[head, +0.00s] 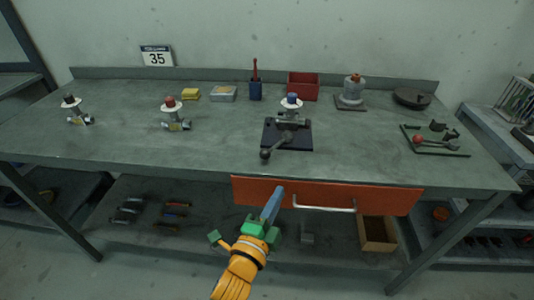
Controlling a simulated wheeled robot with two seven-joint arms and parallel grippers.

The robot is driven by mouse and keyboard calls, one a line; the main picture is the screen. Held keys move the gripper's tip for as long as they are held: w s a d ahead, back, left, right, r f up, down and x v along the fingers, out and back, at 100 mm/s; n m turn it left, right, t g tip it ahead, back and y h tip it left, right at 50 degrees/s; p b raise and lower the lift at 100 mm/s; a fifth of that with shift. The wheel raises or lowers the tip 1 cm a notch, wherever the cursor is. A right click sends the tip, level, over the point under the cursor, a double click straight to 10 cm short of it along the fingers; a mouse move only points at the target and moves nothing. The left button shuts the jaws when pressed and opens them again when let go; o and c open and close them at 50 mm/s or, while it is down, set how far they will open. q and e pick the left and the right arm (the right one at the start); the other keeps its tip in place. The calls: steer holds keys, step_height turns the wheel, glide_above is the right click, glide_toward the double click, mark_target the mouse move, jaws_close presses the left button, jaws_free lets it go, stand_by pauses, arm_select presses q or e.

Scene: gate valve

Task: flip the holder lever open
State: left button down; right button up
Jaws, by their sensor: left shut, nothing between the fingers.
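The holder is a black base plate (303,142) in the middle of the bench. Its lever (276,146) slants toward the front left and ends in a dark ball knob (265,155) near the front edge. A gate valve with a white disc (291,102) and a blue top stands upright at the back of the holder. My left gripper (277,192) is shut and empty, in front of the orange drawer, below and apart from the knob in the picture. My right gripper is out of view.
The orange drawer front (380,199) has a metal handle (325,209). A red bin (303,86), a grey fitting (352,92) and a red-knobbed lever tool (419,139) are also on the bench. The bench beside the holder is clear.

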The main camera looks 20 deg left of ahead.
mark_target(273, 171)
arm_select(q)
steer(key=shift+t, duration=0.5)
steer(key=w+r, duration=0.1)
steer(key=w, duration=0.2)
steer(key=w+r, duration=0.1)
steer(key=w, duration=0.3)
steer(key=w+r, duration=0.2)
steer(key=w, duration=0.1)
steer(key=shift+w+a+p, duration=0.2)
steer(key=shift+p, duration=0.1)
steer(key=a, duration=0.1)
steer(key=s+a+p, duration=0.1)
steer(key=a+f, duration=0.1)
steer(key=shift+s+a+m, duration=0.2)
steer(key=shift+s+m, duration=0.05)
steer(key=shift+m, duration=0.05)
steer(key=shift+s+a, duration=0.1)
steer(key=shift+a, duration=0.15)
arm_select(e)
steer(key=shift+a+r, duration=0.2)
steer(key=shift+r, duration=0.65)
arm_select(q)
steer(key=shift+d, duration=0.1)
